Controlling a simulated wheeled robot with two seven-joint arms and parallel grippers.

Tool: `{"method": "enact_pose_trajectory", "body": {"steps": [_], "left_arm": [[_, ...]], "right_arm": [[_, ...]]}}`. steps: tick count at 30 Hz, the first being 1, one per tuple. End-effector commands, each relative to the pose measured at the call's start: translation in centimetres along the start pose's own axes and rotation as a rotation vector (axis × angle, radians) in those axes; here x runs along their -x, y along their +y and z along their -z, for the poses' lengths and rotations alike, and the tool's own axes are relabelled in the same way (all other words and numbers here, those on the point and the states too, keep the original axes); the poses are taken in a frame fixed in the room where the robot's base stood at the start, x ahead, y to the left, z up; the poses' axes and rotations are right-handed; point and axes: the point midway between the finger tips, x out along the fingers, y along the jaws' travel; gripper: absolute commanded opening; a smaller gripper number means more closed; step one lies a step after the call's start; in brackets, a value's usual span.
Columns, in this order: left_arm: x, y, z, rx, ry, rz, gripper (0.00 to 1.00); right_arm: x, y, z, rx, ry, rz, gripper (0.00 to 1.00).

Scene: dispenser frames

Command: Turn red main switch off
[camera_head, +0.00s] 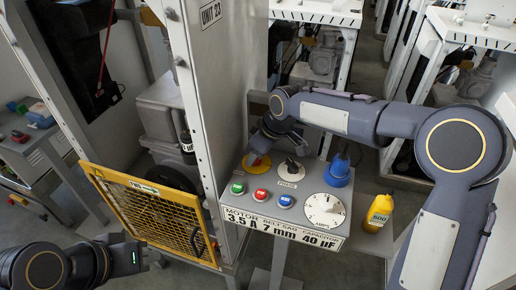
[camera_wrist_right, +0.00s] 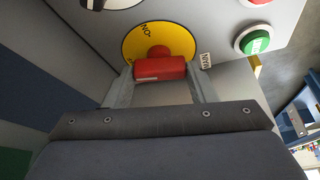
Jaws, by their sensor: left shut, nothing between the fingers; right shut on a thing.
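The red main switch (camera_wrist_right: 160,68) sits on a round yellow plate (camera_wrist_right: 186,38) on the grey control panel. In the wrist view its red handle lies crosswise between the two fingers of my right gripper (camera_wrist_right: 163,86). Lettering that looks like "ON" shows on the plate's upper left, and a "MAIN" label is beside it. In the head view the switch (camera_head: 256,161) is at the panel's back left, partly hidden by my right gripper (camera_head: 262,149). My left gripper (camera_head: 140,257) is shut and empty at the lower left, away from the panel.
The panel carries green (camera_head: 237,188), red (camera_head: 261,195) and blue (camera_head: 285,201) buttons, a black PHASE knob (camera_head: 290,168), a white AMPS dial (camera_head: 324,209) and a blue plug (camera_head: 338,172). A yellow bottle (camera_head: 379,213) stands right. A yellow mesh guard (camera_head: 155,214) is left.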

Motion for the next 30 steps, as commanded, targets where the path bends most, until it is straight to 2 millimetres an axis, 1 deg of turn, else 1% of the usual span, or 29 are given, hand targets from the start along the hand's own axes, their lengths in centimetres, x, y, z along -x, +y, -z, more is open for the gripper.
{"method": "enact_pose_trajectory", "body": {"steps": [1,6,12,19,30], "left_arm": [[0.35,0.16,0.18,0.0,0.0,0.0,0.0],[0.79,0.36,0.4,0.0,0.0,0.0,0.0],[1.1,0.5,0.55,0.0,0.0,0.0,0.0],[1.24,0.57,0.62,0.0,0.0,0.0,0.0],[1.25,0.57,0.63,0.0,0.0,0.0,0.0]], "right_arm": [[0.24,0.14,0.1,0.03,0.001,0.014,0.28],[0.2,0.21,0.1,0.138,0.001,0.057,0.28],[0.13,0.25,0.12,0.224,0.002,0.092,0.28],[0.1,0.23,0.11,0.271,0.001,0.11,0.28],[0.07,0.22,0.11,0.281,0.001,0.113,0.28]]}}
